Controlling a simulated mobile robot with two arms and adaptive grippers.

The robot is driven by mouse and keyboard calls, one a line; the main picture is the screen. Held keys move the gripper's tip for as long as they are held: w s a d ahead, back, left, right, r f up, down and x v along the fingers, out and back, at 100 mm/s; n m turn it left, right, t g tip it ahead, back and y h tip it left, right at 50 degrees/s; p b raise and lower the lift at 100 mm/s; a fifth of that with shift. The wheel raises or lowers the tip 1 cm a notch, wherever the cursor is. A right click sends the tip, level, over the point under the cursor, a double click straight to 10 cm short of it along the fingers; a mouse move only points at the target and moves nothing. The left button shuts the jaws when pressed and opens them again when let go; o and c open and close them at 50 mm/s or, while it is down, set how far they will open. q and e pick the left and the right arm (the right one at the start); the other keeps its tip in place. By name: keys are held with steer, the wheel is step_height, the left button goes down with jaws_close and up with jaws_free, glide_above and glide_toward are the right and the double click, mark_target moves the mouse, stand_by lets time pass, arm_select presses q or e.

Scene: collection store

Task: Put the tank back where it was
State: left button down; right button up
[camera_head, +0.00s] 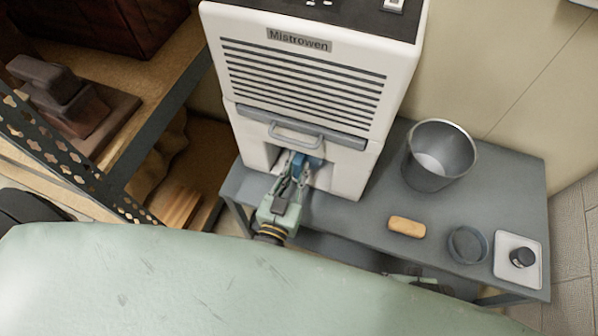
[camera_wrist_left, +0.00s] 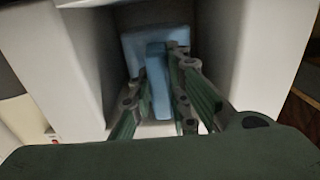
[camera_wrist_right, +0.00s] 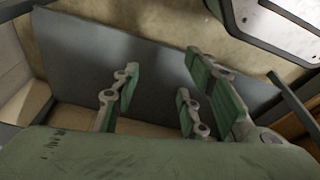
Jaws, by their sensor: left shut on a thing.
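The white Mistrowen machine (camera_head: 300,80) stands on the grey table with an open recess low in its front. The blue tank (camera_head: 309,164) shows in that recess, mostly hidden by my gripper and the machine. My left gripper (camera_head: 296,168) reaches into the recess from the front. In the left wrist view its fingers are closed on the upright blue grip of the tank (camera_wrist_left: 156,48), between the recess's white side walls. How deep the tank sits is hard to tell. My right gripper (camera_wrist_right: 158,88) is open and empty, low at the table's front edge.
On the grey table (camera_head: 385,185), right of the machine, stand a metal bin (camera_head: 440,155), a tan block (camera_head: 406,227), a round grey dish (camera_head: 467,244) and a white tray with a dark knob (camera_head: 517,257). A metal-framed shelf (camera_head: 75,165) stands close on the left.

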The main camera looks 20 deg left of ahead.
arm_select(q)
steer(key=f+b, duration=0.1)
steer(key=w+f, duration=0.1)
steer(key=f, duration=0.1)
steer(key=shift+w+f+b, duration=0.1)
steer(key=shift+w+b, duration=0.05)
steer(key=shift+b, duration=0.2)
steer(key=shift+f, duration=0.1)
arm_select(e)
steer(key=w+v, duration=0.1)
steer(key=v, duration=0.4)
steer(key=shift+w+r, duration=0.45)
steer(key=shift+r, duration=0.1)
arm_select(q)
steer(key=shift+f, duration=0.1)
steer(key=c, duration=1.7)
jaws_free()
arm_select(e)
steer(key=shift+r, duration=0.15)
arm_select(q)
steer(key=shift+o, duration=0.2)
steer(key=s+p, duration=0.1)
steer(key=s, duration=1.1)
arm_select(e)
step_height(320, 180, down, 4)
steer(key=shift+s+f, duration=0.2)
